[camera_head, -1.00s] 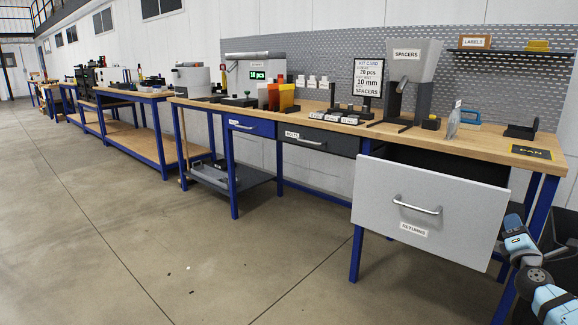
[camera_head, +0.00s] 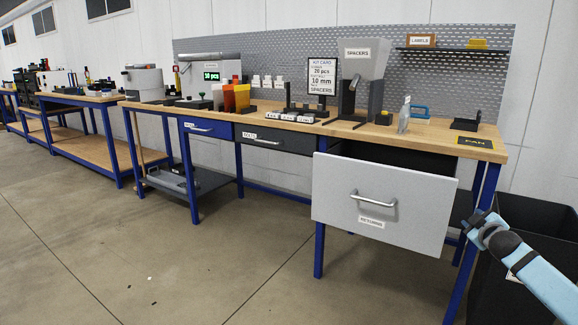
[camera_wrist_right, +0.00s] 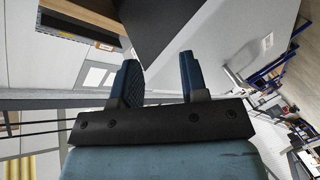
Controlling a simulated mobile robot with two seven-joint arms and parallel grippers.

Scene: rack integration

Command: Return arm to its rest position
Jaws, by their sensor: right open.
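My right arm (camera_head: 535,285) comes in from the lower right in the head view. Its far end is beside the right edge of the open RETURNS drawer (camera_head: 335,205), near the bench's right legs; its fingers cannot be made out there. In the right wrist view my right gripper (camera_wrist_right: 158,82) has its two dark blue fingers apart, with nothing between them. A large grey panel with a handle, apparently the drawer front (camera_wrist_right: 225,45), lies beyond the fingers. I cannot tell the exact gap to it. My left gripper is not in view.
The wooden bench (camera_head: 437,139) carries a SPACERS dispenser (camera_head: 362,62), a kit card (camera_head: 321,76), bins and a PAN mat (camera_head: 475,142). A black bin (camera_head: 540,215) stands right of the bench, close to my arm.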

